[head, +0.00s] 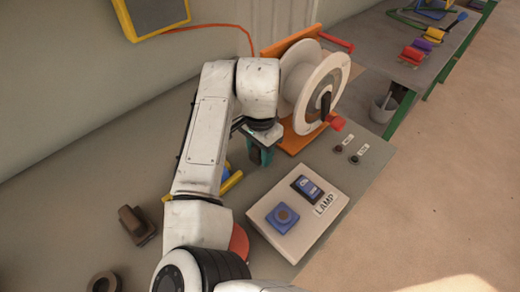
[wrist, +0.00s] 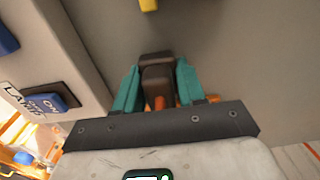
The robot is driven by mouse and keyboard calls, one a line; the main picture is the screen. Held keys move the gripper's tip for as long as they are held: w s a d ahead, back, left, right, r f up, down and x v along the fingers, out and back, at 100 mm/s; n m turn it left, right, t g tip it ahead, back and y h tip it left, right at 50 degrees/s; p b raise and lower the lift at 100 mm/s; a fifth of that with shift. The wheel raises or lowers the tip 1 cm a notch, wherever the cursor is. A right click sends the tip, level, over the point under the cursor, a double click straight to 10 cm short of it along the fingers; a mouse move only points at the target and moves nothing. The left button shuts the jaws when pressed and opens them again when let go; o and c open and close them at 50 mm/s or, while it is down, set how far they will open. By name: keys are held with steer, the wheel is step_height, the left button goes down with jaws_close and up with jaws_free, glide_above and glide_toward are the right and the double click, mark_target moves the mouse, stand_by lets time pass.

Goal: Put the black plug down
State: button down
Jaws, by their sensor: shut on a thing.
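My gripper (head: 260,150) has teal fingers and is shut on the black plug, near the middle of the head view. In the wrist view the plug (wrist: 157,75) looks dark brown-black and sits between the two teal fingers (wrist: 156,92), with a bit of orange showing near their base. In the head view the plug is small and partly hidden by the fingers and my arm. I cannot tell whether its lower end touches the bench.
The lamp box (head: 296,218) has a blue button and a switch. A white cable reel (head: 312,85) stands on an orange frame behind my gripper. A dark block (head: 136,226) and a dark ring (head: 103,283) are at left. A yellow piece (head: 231,183) is partly hidden by my arm.

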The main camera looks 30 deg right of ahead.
steer(key=shift+f, duration=0.6)
steer(key=c, duration=0.7)
jaws_free()
steer(key=shift+o, duration=0.2)
steer(key=shift+r, duration=0.1)
step_height(320, 180, up, 13)
steer(key=shift+r, duration=0.1)
